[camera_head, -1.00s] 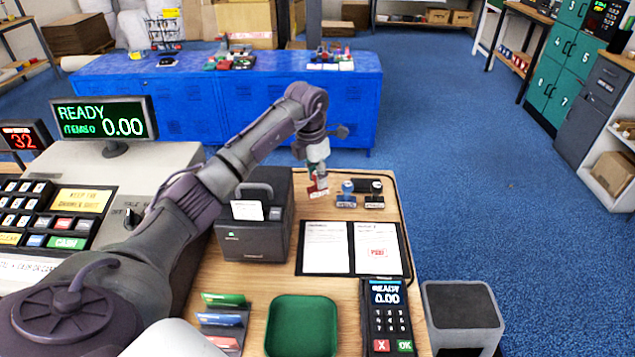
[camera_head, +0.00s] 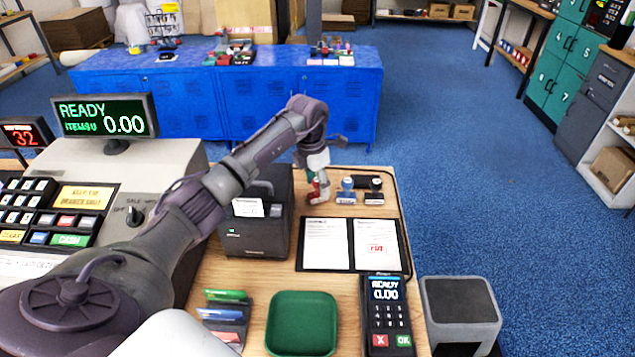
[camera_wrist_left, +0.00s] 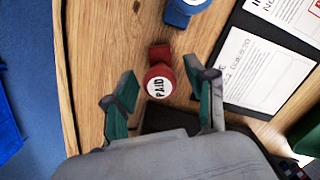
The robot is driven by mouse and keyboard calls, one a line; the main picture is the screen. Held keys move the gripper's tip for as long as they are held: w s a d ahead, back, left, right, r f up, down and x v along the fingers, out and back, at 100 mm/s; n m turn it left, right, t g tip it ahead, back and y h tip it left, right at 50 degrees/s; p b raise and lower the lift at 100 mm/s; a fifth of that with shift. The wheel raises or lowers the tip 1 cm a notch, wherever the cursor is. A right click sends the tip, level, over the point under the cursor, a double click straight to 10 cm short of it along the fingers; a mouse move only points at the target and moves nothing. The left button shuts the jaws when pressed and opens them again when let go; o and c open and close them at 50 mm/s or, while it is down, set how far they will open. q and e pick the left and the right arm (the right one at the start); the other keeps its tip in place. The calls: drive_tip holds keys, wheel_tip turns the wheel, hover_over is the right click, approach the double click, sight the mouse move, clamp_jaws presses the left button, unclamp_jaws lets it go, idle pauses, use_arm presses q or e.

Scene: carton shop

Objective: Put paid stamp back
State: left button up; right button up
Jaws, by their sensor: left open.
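The red paid stamp (camera_head: 319,194) is at the back of the wooden counter, left of a blue stamp (camera_head: 346,190) and a black stamp (camera_head: 374,191). My left gripper (camera_head: 314,178) is over it from above. In the left wrist view, the paid stamp (camera_wrist_left: 158,82) shows its round white PAID top between the two spread green-padded fingers of my left gripper (camera_wrist_left: 159,72). The fingers are apart, with a gap on both sides of the stamp. It looks upright on the counter. My right gripper is not in view.
A black folder (camera_head: 351,245) holds two papers, the right one with a red mark. A dark printer (camera_head: 260,238) stands left of the gripper. A green tray (camera_head: 302,322) and card terminal (camera_head: 388,318) are at the front. The blue stamp (camera_wrist_left: 183,12) is close by.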

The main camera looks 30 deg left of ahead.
sight(313, 184)
use_arm(q)
drive_tip(key=shift+r, duration=0.5)
wheel_tip(313, 184, up, 11)
drive_tip(key=s+b, duration=0.1)
drive_tip(key=b, duration=0.2)
drive_tip(key=shift+s+a+r, duration=0.15)
drive_tip(key=shift+a, duration=0.2)
